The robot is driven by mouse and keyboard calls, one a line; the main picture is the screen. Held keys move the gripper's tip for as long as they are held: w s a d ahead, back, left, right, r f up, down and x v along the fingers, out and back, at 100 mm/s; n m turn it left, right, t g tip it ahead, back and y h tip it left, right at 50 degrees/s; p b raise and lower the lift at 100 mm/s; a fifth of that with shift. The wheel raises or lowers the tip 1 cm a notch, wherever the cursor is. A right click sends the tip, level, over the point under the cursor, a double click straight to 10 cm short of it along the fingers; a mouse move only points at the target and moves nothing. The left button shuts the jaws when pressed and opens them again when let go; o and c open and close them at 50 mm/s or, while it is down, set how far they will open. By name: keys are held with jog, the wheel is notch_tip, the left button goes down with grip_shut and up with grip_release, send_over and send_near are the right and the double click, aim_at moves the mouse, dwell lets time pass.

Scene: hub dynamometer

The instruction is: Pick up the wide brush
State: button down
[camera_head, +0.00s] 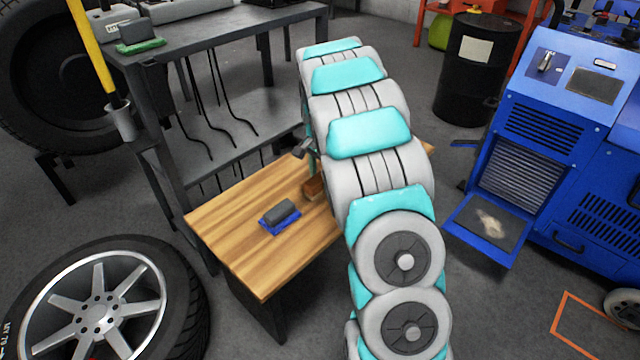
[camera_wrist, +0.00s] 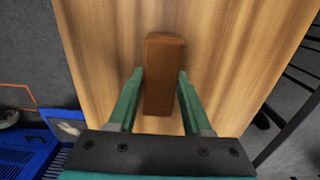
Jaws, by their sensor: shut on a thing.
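A long brown block (camera_wrist: 164,75) lies between my two green fingers in the wrist view. It may be the back of the wide brush, but no bristles show from above. My gripper (camera_wrist: 162,76) is shut on its long sides, with the wooden bench top close below. In the head view the brown block (camera_head: 314,190) is at the bench's right part, partly hidden by my arm. The fingers are mostly hidden there. A grey-topped, blue-based block-like thing (camera_head: 280,213) lies apart on the bench, left of the brown block.
The wooden bench (camera_head: 230,220) is otherwise mostly clear. A dark metal workbench (camera_head: 215,50) stands behind it, with a green and grey block (camera_head: 138,38) on top. A wheel (camera_head: 100,305) lies at front left. A blue machine (camera_head: 550,120) and a black drum (camera_head: 466,75) stand right.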

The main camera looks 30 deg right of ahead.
aim_at(320, 177)
jog(key=shift+r, duration=0.1)
jog(key=shift+w+r, duration=0.1)
jog(key=shift+r, duration=1.4)
jog(key=shift+s+r, duration=0.2)
jog(key=shift+r, duration=0.1)
jog(key=s+a, duration=0.2)
jog(key=s, duration=0.5)
jog(key=s+a+r+b, duration=0.1)
jog(key=s+a, duration=0.2)
jog(key=s, duration=0.5)
jog(key=shift+a, duration=0.15)
jog(key=shift+r, duration=0.1)
